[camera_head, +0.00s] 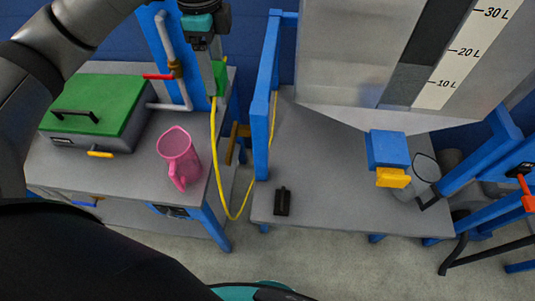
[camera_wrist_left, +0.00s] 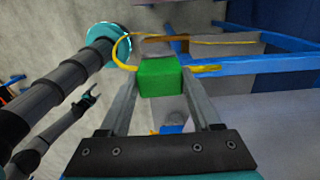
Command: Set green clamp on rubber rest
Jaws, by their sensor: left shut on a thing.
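The green clamp (camera_head: 220,78) is held between the fingers of my left gripper (camera_head: 215,75), in the air above the gap between the two tables. A yellow hose (camera_head: 215,150) hangs from it in a loop. In the left wrist view the clamp (camera_wrist_left: 160,77) sits between the fingertips, with the yellow hose at its sides. A small black block (camera_head: 282,201), which looks like the rubber rest, lies bare near the front left of the right table; the clamp is well apart from it. My right gripper (camera_wrist_left: 88,97) is small in the left wrist view; its opening is unclear.
The left table carries a pink jug (camera_head: 179,158) and a green-lidded box (camera_head: 93,103). A blue post (camera_head: 264,95) rises at the right table's left edge. A grey hopper (camera_head: 370,60) hangs above that table. Clear tabletop surrounds the black block.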

